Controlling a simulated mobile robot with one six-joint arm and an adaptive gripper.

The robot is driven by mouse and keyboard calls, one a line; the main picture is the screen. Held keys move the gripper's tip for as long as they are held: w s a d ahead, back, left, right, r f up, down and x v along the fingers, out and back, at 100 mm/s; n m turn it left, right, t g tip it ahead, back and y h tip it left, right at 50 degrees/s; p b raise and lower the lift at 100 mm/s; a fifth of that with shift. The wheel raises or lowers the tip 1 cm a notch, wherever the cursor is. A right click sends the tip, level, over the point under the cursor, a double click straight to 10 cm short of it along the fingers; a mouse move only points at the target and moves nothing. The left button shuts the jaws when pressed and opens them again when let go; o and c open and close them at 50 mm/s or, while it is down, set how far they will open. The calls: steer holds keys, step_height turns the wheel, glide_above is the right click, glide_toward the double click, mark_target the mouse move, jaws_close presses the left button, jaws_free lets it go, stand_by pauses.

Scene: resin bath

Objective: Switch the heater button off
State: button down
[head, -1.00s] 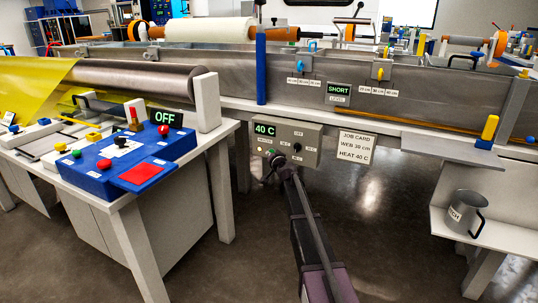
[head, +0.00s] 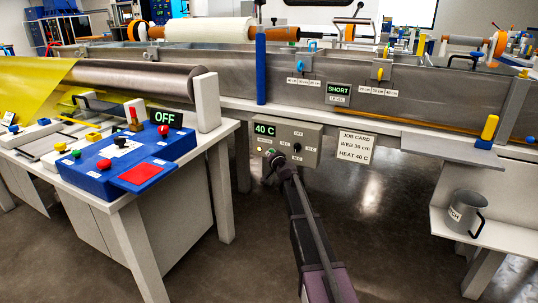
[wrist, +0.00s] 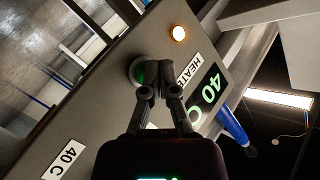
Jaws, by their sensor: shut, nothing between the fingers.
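The heater panel (head: 310,150) is a grey box on the front of the bath, with a green display (head: 265,130) reading 40 C. In the head view my gripper (head: 273,166) is at the panel's lower left.
A job card (head: 356,146) reading HEAT 40 C hangs right of the panel. A blue control box (head: 95,178) stands on the table at left, near an OFF display (head: 168,118). A grey jug (head: 463,212) stands on a low shelf at right. The floor between is clear.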

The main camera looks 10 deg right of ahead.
steer(key=shift+w+d, duration=0.35)
stand_by(0.3)
steer(key=shift+s+a, duration=0.25)
steer(key=shift+s, duration=0.15)
stand_by(0.4)
steer(key=shift+s+a, duration=0.9)
steer(key=shift+s, duration=0.3)
steer(key=shift+s+a, duration=0.9)
steer(key=shift+s, duration=0.3)
stand_by(0.4)
